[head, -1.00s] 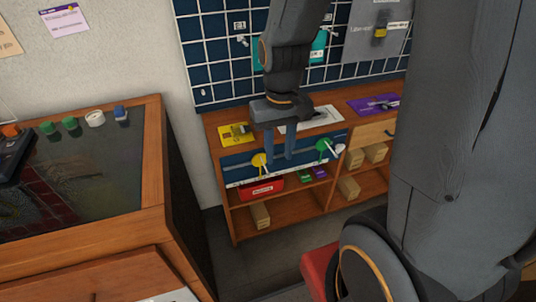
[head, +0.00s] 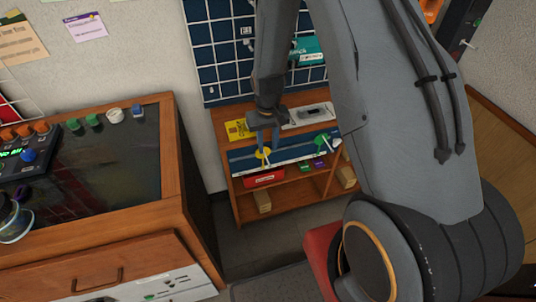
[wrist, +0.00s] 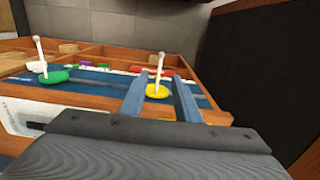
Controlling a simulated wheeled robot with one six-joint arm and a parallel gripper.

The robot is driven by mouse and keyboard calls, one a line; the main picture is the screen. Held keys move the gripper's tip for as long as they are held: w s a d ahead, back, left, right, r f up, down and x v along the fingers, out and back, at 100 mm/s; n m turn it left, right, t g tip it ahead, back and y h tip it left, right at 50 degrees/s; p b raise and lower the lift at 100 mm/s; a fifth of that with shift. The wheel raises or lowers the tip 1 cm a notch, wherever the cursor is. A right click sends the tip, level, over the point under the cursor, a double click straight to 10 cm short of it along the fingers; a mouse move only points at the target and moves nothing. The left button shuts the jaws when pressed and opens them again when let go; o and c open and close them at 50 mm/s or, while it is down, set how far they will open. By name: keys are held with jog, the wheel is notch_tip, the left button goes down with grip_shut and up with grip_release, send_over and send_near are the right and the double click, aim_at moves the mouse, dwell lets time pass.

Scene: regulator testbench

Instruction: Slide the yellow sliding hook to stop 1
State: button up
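The yellow sliding hook (head: 263,156), a round yellow disc with a white peg, sits on the left part of a blue rail panel (head: 290,152) at the front of the wooden shelf. My gripper (head: 268,147) is at the yellow hook. In the wrist view, my gripper (wrist: 159,82) is open, with its two blue-grey fingers on either side of the yellow hook (wrist: 157,91). Small gaps show between the disc and the fingers. A green hook (head: 321,141) sits farther right on the panel; it is at the left in the wrist view (wrist: 54,77). Stop numbers are not readable.
A yellow card (head: 239,129) and a white plate with a dark handle (head: 308,115) lie on the shelf top. A red box (head: 264,178) and wooden blocks are below the panel. A wooden console (head: 165,235) stands at the left.

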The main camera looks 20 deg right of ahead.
aim_at(268, 161)
jog(key=shift+f+p, duration=0.75)
jog(key=shift+f, duration=2.25)
grip_shut()
